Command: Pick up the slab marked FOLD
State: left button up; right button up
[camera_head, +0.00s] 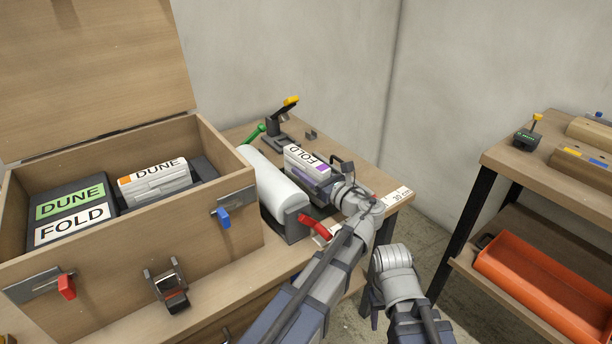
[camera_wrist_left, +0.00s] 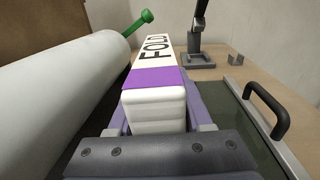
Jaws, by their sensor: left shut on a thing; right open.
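The white slab marked FOLD (camera_head: 297,158), with a purple band, stands between the jaws of my left gripper (camera_head: 325,182). It also shows in the left wrist view (camera_wrist_left: 155,105), its near end between the two purple-grey fingers, which are shut on it. I cannot tell whether its underside touches the table. My right gripper (camera_head: 374,298) is low at the front, right of the left arm; its fingers are mostly hidden by its wrist. It is open, with nothing seen in it.
A white roll (camera_head: 270,182) lies close left of the slab. A black stand (camera_head: 280,130) is behind. An orange tray (camera_head: 540,290) is right.

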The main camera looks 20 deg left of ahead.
pick_arm(q)
grip_shut()
jog(key=shift+r, duration=0.1)
notch_tip(320, 180, up, 10)
jog(key=p, duration=1)
jog(key=shift+r, duration=0.1)
